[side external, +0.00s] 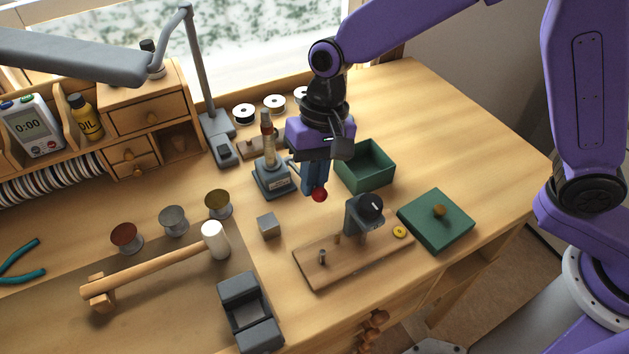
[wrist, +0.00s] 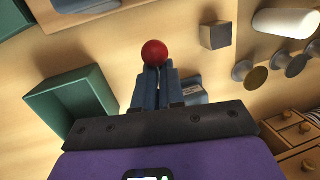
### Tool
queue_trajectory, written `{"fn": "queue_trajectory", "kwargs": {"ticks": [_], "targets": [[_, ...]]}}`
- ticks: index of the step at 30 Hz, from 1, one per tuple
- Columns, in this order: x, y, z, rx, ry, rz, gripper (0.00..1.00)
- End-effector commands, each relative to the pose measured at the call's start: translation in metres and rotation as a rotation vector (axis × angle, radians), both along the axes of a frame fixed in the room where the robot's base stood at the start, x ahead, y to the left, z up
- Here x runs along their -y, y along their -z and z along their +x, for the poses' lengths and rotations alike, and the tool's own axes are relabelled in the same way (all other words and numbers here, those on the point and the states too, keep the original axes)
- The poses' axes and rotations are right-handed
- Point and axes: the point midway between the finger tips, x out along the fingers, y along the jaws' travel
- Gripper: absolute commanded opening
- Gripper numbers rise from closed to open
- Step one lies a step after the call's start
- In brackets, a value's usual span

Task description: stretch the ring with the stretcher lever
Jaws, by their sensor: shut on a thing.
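The ring stretcher (side external: 272,180) is a grey block with a label and an upright tapered post (side external: 268,145) with a reddish-brown top. I cannot make out a separate ring on the post. The stretcher lever's red ball knob (side external: 319,195) is at the tips of my gripper (side external: 315,184), to the right of the stretcher. In the wrist view the red knob (wrist: 154,52) sits at the ends of the closed fingers (wrist: 156,74). My gripper is shut on the lever, and the fingers hide most of the lever rod. Part of the stretcher base (wrist: 192,90) shows beside the fingers.
An open green box (side external: 366,185) stands right of my gripper, with its green lid (side external: 436,222) further right. A wooden board with a dark-knobbed fixture (side external: 365,213) lies in front. A small grey cube (side external: 268,225) and a mallet (side external: 160,265) are to the left.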

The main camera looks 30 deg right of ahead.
Motion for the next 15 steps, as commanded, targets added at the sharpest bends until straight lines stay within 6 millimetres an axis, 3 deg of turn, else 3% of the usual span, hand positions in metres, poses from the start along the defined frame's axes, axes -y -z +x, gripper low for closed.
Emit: {"fn": "queue_trajectory", "kwargs": {"ticks": [4, 15], "targets": [[-0.003, -0.01, 0.0, -0.128, -0.01, -0.003, 0.0], [-0.004, -0.04, 0.024, -0.12, -0.011, 0.004, 0.0]]}}
